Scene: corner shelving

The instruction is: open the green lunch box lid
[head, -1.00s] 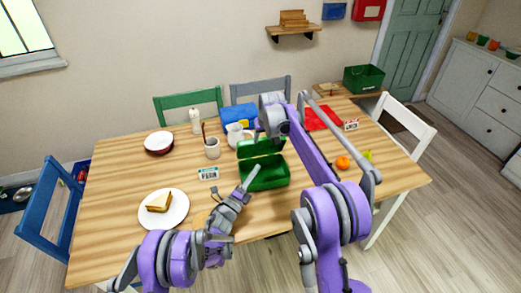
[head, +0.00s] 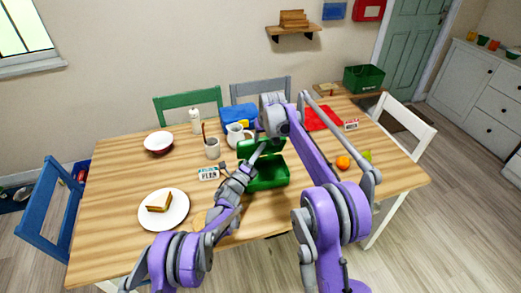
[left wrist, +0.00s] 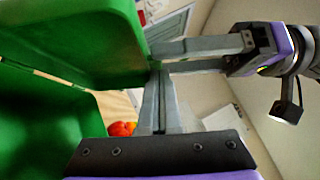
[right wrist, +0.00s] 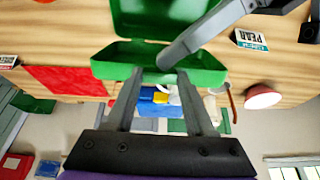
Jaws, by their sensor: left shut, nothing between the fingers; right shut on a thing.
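The green lunch box (head: 270,180) sits on the table, with its lid (head: 246,150) raised at the back and its inside showing. My left gripper (head: 263,146) is shut and empty. It reaches over the box, its tips close to the lid; I cannot tell whether they touch. In the left wrist view its fingers (left wrist: 157,68) stand beside the lid's edge (left wrist: 90,45). My right gripper (right wrist: 160,72) is shut on the lid (right wrist: 150,62) from behind. Its fingers also show in the left wrist view (left wrist: 155,57), but its own arm hides them in the head view.
Close left of the box are a PEAR card (head: 208,173), a mug (head: 212,149) and a white pitcher (head: 235,135). A blue box (head: 238,113) is behind. A sandwich plate (head: 172,222) lies front left. An orange (head: 342,163) lies right.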

